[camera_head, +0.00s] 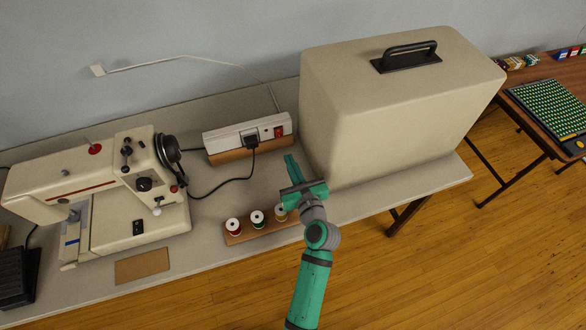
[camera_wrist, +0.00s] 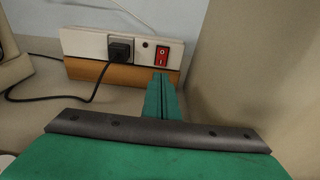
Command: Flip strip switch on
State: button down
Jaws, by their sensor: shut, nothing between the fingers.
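The white power strip (camera_head: 232,133) lies on a brown wooden block near the back of the table, left of the large beige case. Its red switch (camera_head: 279,132) is at the strip's right end, and a black plug (camera_head: 251,141) sits in a socket left of it. In the wrist view the switch (camera_wrist: 162,57) is just beyond my fingertips, and I cannot tell which way its rocker is tilted. My gripper (camera_head: 289,157) is shut and empty, in front of the strip's right end. In the wrist view my gripper (camera_wrist: 161,76) appears apart from the switch.
The beige case (camera_head: 395,115) stands close on the right of my gripper. A sewing machine (camera_head: 125,185) stands at left, with its black cable running to the strip. A wooden rack (camera_head: 246,235) with thread spools is near my wrist. Some bare tabletop lies between machine and gripper.

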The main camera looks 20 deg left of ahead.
aim_at(279, 137)
jog(key=x, duration=0.9)
jog(key=shift+w+a, duration=0.15)
jog(key=shift+s+d, duration=0.2)
jog(key=shift+d, duration=0.1)
jog(key=v, duration=1)
jog(key=shift+s, duration=0.25)
